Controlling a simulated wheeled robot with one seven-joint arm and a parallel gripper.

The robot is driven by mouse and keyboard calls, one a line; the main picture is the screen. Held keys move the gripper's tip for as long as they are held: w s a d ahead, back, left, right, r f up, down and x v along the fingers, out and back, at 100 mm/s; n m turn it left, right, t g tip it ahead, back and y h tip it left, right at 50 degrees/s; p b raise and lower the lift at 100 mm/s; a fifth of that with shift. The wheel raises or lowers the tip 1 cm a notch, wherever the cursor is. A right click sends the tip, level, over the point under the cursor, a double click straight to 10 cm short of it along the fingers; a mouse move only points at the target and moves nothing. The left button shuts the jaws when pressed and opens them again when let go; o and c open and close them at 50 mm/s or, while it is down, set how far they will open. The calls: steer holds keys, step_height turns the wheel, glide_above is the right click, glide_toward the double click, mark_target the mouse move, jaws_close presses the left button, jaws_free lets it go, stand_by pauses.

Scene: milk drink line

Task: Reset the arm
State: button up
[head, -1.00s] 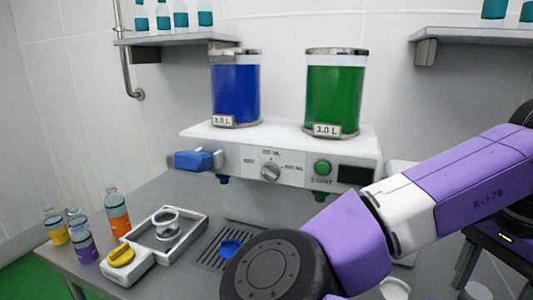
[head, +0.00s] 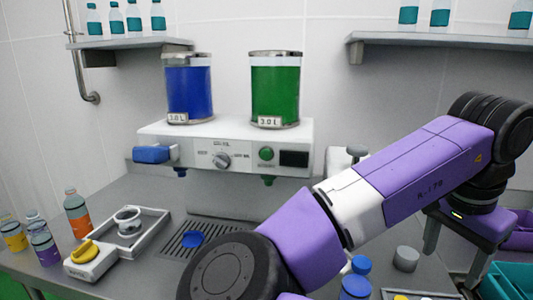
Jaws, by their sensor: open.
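My purple and white arm crosses the right half of the head view. It comes from its black shoulder joint at the right and runs down to a large dark round joint at the bottom middle. My gripper is not in view; the end of the arm is hidden behind that joint or below the picture's edge. I cannot see whether anything is near the fingers.
A dispenser (head: 205,138) with a blue tank (head: 190,90) and a green tank (head: 275,92) stands behind the arm. A white tray (head: 155,228) and small bottles (head: 77,212) are at the left. Blue-capped bottles (head: 355,286) and a teal crate (head: 505,282) are at lower right.

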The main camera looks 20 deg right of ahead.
steer(key=w+d+r+t+h, duration=0.2)
steer(key=w+d+r+h, duration=0.1)
steer(key=d+r+h, duration=0.9)
steer(key=w+a+r+n+t+h, duration=0.4)
steer(key=w+a+r+n+t, duration=0.25)
steer(key=t, duration=0.25)
steer(key=s+a+f+n+t+y, duration=0.1)
steer(key=a+f+n+t+y, duration=0.6)
steer(key=a, duration=0.3)
steer(key=s+a+f+n+t+y, duration=0.1)
steer(key=a+f+n+t+y, duration=0.3)
steer(key=a+f+n+y, duration=0.6)
steer(key=s+a+f+m+g, duration=0.2)
steer(key=s+a+f+g, duration=0.2)
steer(key=s+f, duration=0.6)
steer(key=s+a+f+m+g+y, duration=0.1)
steer(key=s+a+f+m+g, duration=0.2)
steer(key=s+f, duration=0.8)
steer(key=s+a, duration=0.2)
steer(key=s, duration=0.4)
steer(key=shift+a+f+g+y, duration=0.25)
steer(key=shift+f+g+y, duration=0.05)
steer(key=shift+g, duration=0.1)
